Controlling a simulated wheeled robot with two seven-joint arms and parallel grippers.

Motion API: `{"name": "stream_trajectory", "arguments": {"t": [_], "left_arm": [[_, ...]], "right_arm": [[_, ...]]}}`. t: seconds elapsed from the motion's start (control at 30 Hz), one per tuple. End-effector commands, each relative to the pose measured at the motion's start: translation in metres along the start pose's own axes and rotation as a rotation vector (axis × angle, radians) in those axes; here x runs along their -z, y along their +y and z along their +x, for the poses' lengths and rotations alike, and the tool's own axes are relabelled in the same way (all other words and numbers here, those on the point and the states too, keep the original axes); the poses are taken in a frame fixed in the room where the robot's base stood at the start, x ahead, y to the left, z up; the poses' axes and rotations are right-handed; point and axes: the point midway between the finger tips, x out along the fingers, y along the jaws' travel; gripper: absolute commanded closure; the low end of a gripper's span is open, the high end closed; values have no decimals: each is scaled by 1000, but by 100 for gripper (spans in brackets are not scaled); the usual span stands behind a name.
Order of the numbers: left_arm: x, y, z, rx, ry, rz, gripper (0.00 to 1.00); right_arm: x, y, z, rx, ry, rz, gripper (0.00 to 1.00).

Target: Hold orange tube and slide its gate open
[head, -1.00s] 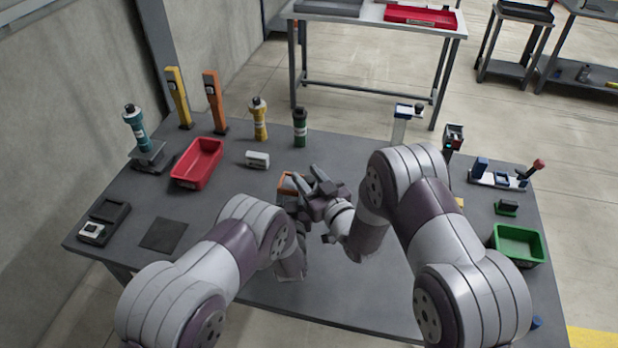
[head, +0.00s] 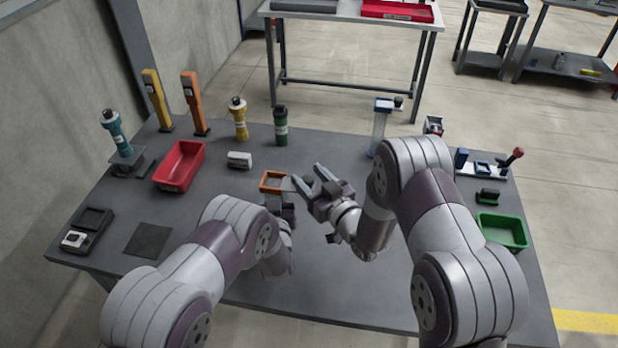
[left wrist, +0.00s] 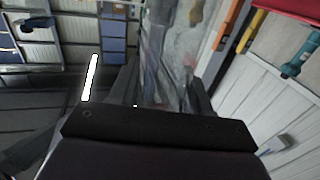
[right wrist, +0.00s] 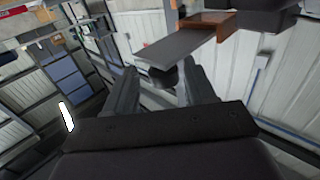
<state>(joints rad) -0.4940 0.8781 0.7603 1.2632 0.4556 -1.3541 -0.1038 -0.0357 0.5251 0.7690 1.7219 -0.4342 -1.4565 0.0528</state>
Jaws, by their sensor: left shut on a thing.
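The orange tube's orange square top (head: 273,182) stands over my left gripper (head: 280,208), which is mostly hidden by my arm in the head view. In the left wrist view a clear, hazy tube body (left wrist: 168,55) runs between the left fingers, which are shut on it. In the right wrist view a flat grey gate plate (right wrist: 180,45) sticks out from the orange top (right wrist: 208,24), with a dark round knob (right wrist: 163,78) under its outer end. My right gripper (head: 308,180) is open beside the orange top. Its fingers sit apart around the knob's line of sight; I cannot tell whether they touch it.
A blue-topped clear tube (head: 380,125) stands at the back right. A red bin (head: 180,167), a small white box (head: 239,160) and yellow (head: 239,120) and green (head: 281,127) bottles stand left and behind. A green bin (head: 502,232) is right. The table's front middle is clear.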

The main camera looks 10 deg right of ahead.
Motion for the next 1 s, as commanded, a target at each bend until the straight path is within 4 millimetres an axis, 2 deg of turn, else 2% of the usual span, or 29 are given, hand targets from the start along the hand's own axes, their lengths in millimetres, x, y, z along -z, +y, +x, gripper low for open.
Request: {"name": "stream_trajectory", "arguments": {"t": [0.17, 0.27, 0.6, 0.7, 0.83, 1.0], "left_arm": [[0, 1, 0, -3, 0, 0, 100], [0, 1, 0, -4, 0, 1, 100], [0, 2, 0, -5, 0, 1, 100], [0, 2, 0, -5, 1, 1, 100], [0, 2, 0, -5, 1, 1, 100], [0, 2, 0, -5, 1, 1, 100]], "right_arm": [[0, -1, 0, 2, 0, 0, 45], [0, 0, -8, 1, -1, 0, 45], [0, 1, -92, -3, -2, 2, 45], [0, 1, -109, -3, -1, 1, 45], [0, 0, -119, 0, 0, 1, 45], [0, 0, -120, 2, 1, 0, 45]]}}
